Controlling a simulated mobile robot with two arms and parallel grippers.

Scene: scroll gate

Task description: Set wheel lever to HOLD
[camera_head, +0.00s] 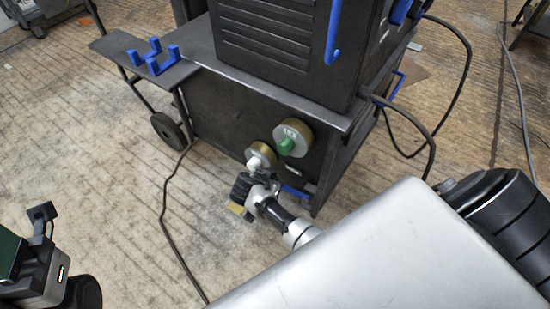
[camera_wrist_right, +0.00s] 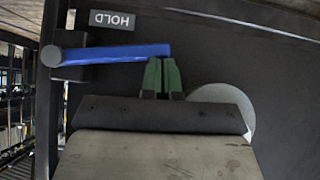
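The blue wheel lever (camera_wrist_right: 110,55) lies roughly level in the right wrist view, with its dark pivot at the left. A HOLD label (camera_wrist_right: 112,19) appears upside down beside it. In the head view the lever (camera_head: 293,191) shows low on the cart's dark side panel. My right gripper's green fingers (camera_wrist_right: 161,62) are together beside the lever's free end; whether they touch it is unclear. In the head view my right gripper (camera_head: 246,190) is by the panel, its fingertips hidden. My left gripper (camera_head: 42,222) is at the lower left, away from the cart, its opening unclear.
Two round dials, one with a green knob (camera_head: 286,146), stick out of the panel near my right gripper. A shelf (camera_head: 112,46) with blue pegs extends left from the cart, above a black wheel (camera_head: 168,131). Cables lie on the floor. The floor at left is otherwise open.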

